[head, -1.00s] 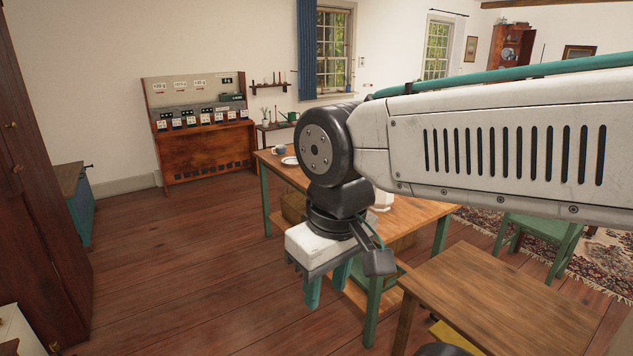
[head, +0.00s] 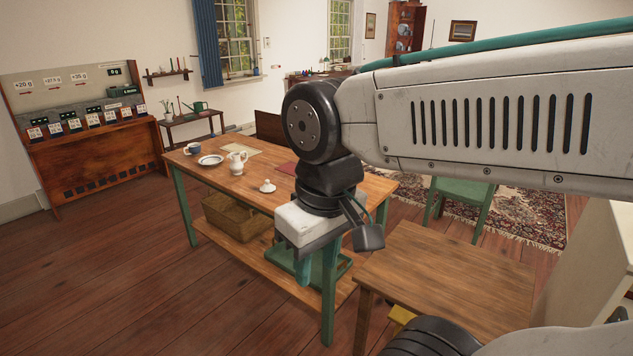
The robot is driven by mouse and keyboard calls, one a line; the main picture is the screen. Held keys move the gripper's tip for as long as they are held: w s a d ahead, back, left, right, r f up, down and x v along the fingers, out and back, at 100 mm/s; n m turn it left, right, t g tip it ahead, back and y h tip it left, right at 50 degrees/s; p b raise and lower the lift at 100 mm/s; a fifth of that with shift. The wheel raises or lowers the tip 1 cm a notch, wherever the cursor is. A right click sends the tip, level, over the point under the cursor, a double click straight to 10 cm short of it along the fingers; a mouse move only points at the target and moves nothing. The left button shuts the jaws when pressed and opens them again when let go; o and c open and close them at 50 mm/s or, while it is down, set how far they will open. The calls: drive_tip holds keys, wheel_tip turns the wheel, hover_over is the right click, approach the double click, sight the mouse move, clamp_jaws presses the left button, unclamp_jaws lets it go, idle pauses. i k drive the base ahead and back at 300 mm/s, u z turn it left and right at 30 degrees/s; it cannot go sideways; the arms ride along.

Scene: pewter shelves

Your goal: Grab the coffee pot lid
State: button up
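The white coffee pot lid (head: 267,187) with a small knob lies on the wooden table (head: 330,186), apart from the pot. The white coffee pot (head: 237,164) stands on the table to the left of and behind the lid. My gripper (head: 316,270) points down in front of the table's near right corner, to the right of the lid in the picture and apart from it. Its teal fingers appear spread, with nothing seen between them. The second finger is hard to tell from the green table leg behind it.
A second wooden table (head: 445,275) stands at the right. The floor at left is clear.

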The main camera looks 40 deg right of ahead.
sight(268, 187)
drive_tip(key=u, duration=0.8)
drive_tip(key=i, duration=2.2)
drive_tip(key=z, duration=3.35)
drive_tip(key=i, duration=0.5)
